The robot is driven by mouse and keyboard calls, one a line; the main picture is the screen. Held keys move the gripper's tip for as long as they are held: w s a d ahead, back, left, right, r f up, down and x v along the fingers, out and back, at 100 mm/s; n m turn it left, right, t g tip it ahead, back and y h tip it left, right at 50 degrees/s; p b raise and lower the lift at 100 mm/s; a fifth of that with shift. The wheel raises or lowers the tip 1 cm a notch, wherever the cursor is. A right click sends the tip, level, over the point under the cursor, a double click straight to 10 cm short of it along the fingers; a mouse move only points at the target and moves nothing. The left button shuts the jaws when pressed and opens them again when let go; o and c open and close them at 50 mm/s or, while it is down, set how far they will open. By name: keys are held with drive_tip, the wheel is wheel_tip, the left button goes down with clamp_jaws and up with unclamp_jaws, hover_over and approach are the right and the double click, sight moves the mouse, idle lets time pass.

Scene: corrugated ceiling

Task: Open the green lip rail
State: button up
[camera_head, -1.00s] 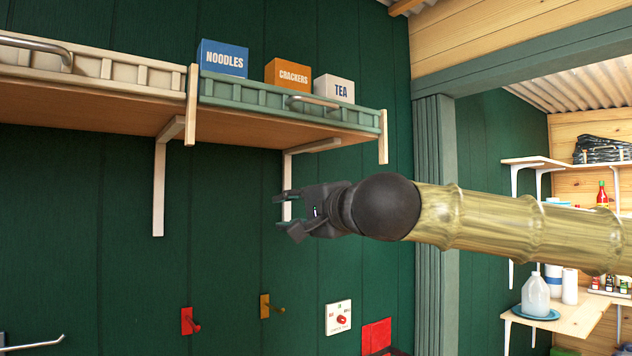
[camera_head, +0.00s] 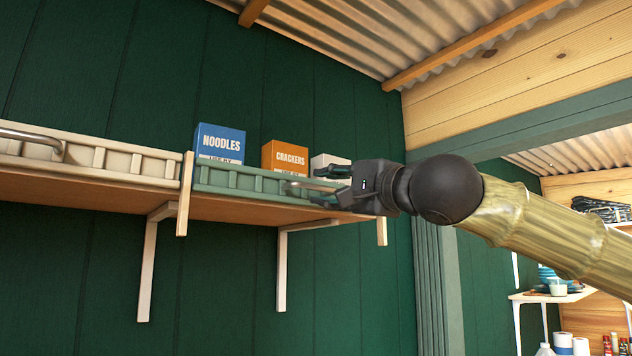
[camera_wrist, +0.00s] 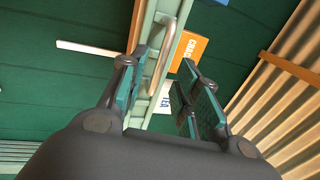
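The green lip rail (camera_head: 240,181) runs along the front of the right part of the wall shelf, upright before the boxes. Its metal bar handle (camera_head: 297,187) sits on its front, partly hidden by my gripper. In the wrist view the handle (camera_wrist: 163,57) and the rail (camera_wrist: 141,65) show ahead. My gripper (camera_head: 322,184) is at shelf height at the rail's right end. In the wrist view my gripper (camera_wrist: 161,88) is open, with the near end of the handle between its fingers. I cannot tell if they touch it.
Behind the rail stand a blue noodles box (camera_head: 220,142), an orange crackers box (camera_head: 285,158) and a white tea box (camera_head: 327,160), partly hidden. A cream rail (camera_head: 100,158) with its own handle is to the left. A wooden post (camera_head: 185,195) divides the rails.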

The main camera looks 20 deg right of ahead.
sight(318, 187)
drive_tip(key=shift+p+x, duration=0.65)
drive_tip(key=shift+x, duration=1.6)
clamp_jaws()
